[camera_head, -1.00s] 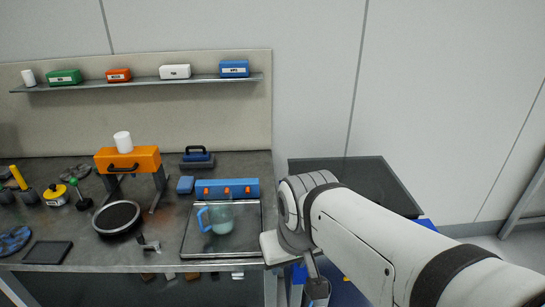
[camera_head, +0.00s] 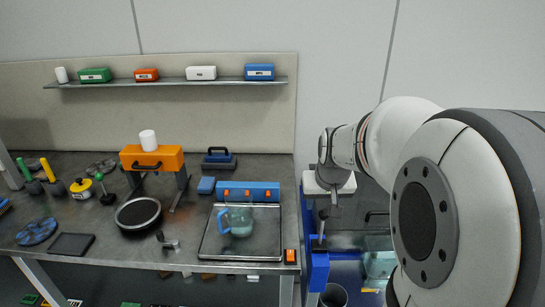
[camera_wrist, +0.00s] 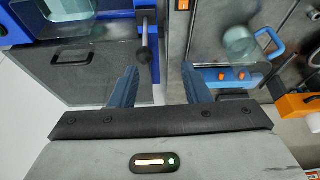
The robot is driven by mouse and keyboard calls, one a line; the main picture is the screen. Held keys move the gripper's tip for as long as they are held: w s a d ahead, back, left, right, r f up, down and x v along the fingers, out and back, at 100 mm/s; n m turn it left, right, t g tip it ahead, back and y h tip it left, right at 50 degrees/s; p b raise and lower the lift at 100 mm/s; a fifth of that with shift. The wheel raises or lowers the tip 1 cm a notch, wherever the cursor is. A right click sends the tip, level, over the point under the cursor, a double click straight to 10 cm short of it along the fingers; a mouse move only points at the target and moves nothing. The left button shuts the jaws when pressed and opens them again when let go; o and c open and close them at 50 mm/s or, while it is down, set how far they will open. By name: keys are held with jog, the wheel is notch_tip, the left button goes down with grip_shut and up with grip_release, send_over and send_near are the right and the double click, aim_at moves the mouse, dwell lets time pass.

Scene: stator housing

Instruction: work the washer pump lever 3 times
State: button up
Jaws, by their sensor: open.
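The washer (camera_head: 317,268) is a blue-framed cabinet at the right end of the bench. In the wrist view its blue frame (camera_wrist: 95,28) is at upper left. The pump lever is a grey rod with a dark ball knob (camera_wrist: 145,56); in the head view what looks like the lever (camera_head: 321,230) stands at the washer's near left corner. My gripper (camera_wrist: 160,75) is open, with its two blue fingers pointing toward the washer's edge. The knob appears ahead of the fingers, nearer the left one. The gap between fingers and knob is hard to judge.
A tray (camera_head: 207,243) with a clear blue-handled jug (camera_head: 240,222) sits on the bench left of the washer. A blue block (camera_head: 252,191) lies behind it. An orange stand (camera_head: 152,158) is further left. A small orange box (camera_head: 290,256) is at the bench's right edge.

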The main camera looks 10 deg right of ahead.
aim_at(324, 210)
jog(key=shift+m, duration=0.3)
jog(key=shift+w+d+f+b, duration=0.75)
jog(key=shift+w+f, duration=0.3)
jog(key=shift+f, duration=0.4)
jog(key=shift+w+d+f+b, duration=0.75)
jog(key=shift+w+f, duration=0.35)
jog(key=shift+f, duration=0.35)
jog(key=shift+w+d+f+b, duration=0.6)
jog(key=shift+w+d+f, duration=0.35)
jog(key=shift+f, duration=0.5)
jog(key=shift+a+f, duration=0.1)
jog(key=shift+a, duration=0.05)
jog(key=shift+f+b, duration=0.2)
jog(key=shift+b, duration=0.15)
jog(key=shift+c, duration=0.2)
